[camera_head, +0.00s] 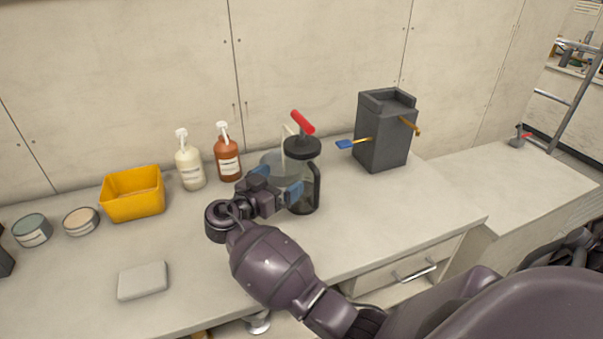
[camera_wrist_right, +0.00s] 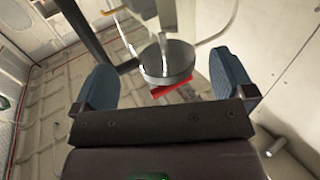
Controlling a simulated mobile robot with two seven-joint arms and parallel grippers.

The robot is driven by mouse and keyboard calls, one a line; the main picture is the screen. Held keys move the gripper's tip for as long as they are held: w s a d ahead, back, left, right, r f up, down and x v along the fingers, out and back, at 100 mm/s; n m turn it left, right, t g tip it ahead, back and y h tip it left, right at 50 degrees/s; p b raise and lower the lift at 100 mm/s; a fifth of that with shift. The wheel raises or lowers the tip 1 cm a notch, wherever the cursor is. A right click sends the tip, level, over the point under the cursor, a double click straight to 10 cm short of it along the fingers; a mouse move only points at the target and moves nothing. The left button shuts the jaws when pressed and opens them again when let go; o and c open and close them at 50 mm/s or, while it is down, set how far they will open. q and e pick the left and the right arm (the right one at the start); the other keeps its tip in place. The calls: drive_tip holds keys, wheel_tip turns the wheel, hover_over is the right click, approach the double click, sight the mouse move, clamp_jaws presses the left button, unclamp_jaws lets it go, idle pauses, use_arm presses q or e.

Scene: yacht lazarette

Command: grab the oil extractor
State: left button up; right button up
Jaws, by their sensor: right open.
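The oil extractor (camera_head: 302,175) stands upright on the worktop in the head view. The gripper hides part of the clear body. In the right wrist view, the extractor's grey round top (camera_wrist_right: 167,62) and red grip show between the two spread fingers (camera_wrist_right: 165,90). I cannot tell whether the fingers touch it. My left gripper is not in view.
A red-brown pump bottle (camera_head: 228,158) and a white one (camera_head: 190,170) stand behind left. A yellow bin (camera_head: 133,195), two round tins and a grey block (camera_head: 142,281) are further left. A dark grey box (camera_head: 383,135) with side levers stands right.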

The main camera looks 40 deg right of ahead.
drive_tip(key=x, duration=0.7)
drive_tip(key=shift+w+d+p, duration=0.1)
drive_tip(key=shift+d+p, duration=0.1)
drive_tip(key=shift+p, duration=0.2)
drive_tip(key=c, duration=1)
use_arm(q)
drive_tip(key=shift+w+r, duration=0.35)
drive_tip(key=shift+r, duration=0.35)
use_arm(e)
drive_tip(key=shift+c, duration=0.6)
